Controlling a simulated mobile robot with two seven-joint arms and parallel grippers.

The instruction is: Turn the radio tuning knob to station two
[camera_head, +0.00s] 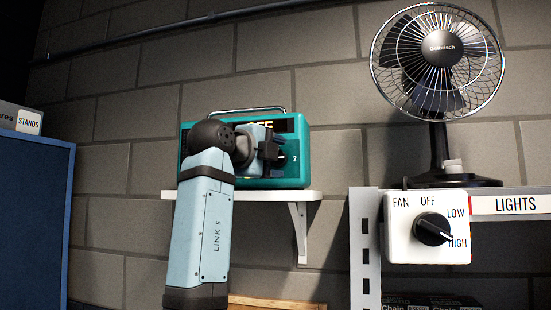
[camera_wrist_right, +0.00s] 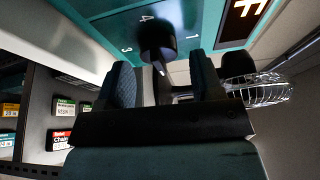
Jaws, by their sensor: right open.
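The teal radio (camera_head: 305,150) stands on a white wall shelf (camera_head: 312,195), its front partly hidden by my right arm. A "2" shows on its right side, and its display reads "FF", partly covered. In the wrist view the black tuning knob (camera_wrist_right: 157,38) stands out from the teal face, with "3" and "4" printed beside it. A pale mark shows at its near end; which station it points to, I cannot tell. My right gripper (camera_head: 272,150) is at the radio's front. In the wrist view its open fingers (camera_wrist_right: 163,82) are spread on either side of the knob's line, with nothing clearly gripped. My left gripper is out of view.
A black fan (camera_head: 437,65) stands on a shelf unit to the right. A blue cabinet (camera_head: 35,215) is at the left. Boxes sit on lower shelves.

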